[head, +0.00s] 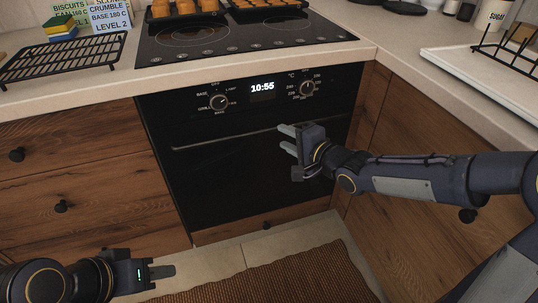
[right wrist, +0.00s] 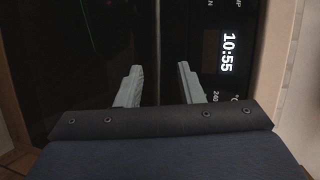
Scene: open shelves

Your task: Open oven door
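The black built-in oven (head: 230,185) has its door closed, with a thin horizontal metal handle (head: 225,138) along the top of the door. My right gripper (head: 287,139) is at the right part of the handle, with its fingers spread and pointing left in the head view. In the right wrist view the open fingers (right wrist: 160,85) lie on either side of the handle (right wrist: 157,40). Contact with the handle cannot be made out. My left gripper (head: 165,272) is low at the left, away from the oven; its finger opening is not clear.
Knobs and a clock display (head: 262,87) sit above the door. Trays of baked goods (head: 190,10) stand on the hob. Wooden drawers (head: 75,180) are at the left, cabinets at the right. A brown rug (head: 270,278) lies on the floor in front.

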